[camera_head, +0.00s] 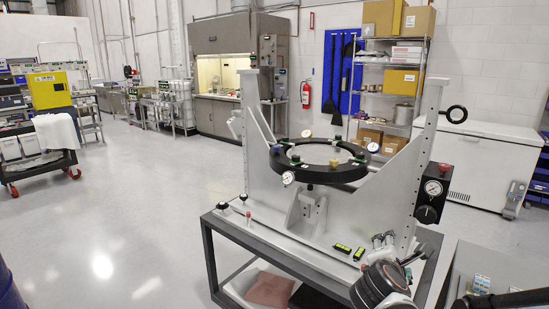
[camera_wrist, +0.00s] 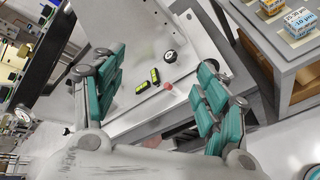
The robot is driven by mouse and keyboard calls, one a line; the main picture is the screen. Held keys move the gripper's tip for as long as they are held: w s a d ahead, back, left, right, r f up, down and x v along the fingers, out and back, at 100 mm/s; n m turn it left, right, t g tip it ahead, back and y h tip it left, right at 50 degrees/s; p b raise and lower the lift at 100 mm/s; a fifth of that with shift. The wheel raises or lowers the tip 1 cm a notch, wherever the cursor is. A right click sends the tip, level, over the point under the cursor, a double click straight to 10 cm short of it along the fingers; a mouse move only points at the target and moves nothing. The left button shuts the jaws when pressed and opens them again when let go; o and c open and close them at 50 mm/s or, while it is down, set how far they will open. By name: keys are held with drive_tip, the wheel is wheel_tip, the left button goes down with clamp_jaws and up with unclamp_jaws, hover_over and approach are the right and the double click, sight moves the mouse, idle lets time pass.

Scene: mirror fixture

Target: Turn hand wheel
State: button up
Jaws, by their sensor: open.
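My gripper (camera_head: 387,240) is at the fixture's front right corner, below both and apart from the ring. In the wrist view my gripper (camera_wrist: 160,85) has its teal-padded fingers wide apart with nothing held.
A large black ring mount (camera_head: 345,172) sits between the uprights. Two yellow-green levels (camera_head: 350,251) lie on the base plate, with a red ball (camera_wrist: 168,86) beside them. A cart (camera_head: 480,262) stands at the right, close to my arm. Open floor (camera_head: 110,230) lies left.

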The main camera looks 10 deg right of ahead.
sight(425, 216)
drive_tip(key=w+d+n+h, duration=0.1)
drive_tip(key=w+d+n, duration=0.2)
drive_tip(key=d, duration=0.3)
drive_tip(key=w+d+r+n+t+h+b, duration=0.1)
drive_tip(key=w+d+n+h, duration=0.1)
drive_tip(key=w+d+n, duration=0.2)
drive_tip(key=w+d+n+t+h+b, duration=0.1)
drive_tip(key=w+d+n, duration=0.2)
drive_tip(key=d+n, duration=0.2)
drive_tip(key=shift+w+d+r, duration=0.2)
drive_tip(key=shift+d, duration=0.65)
drive_tip(key=shift+w+d+r, duration=0.15)
drive_tip(key=shift+w+d, duration=0.05)
drive_tip(key=shift+d, duration=0.65)
drive_tip(key=c, duration=1)
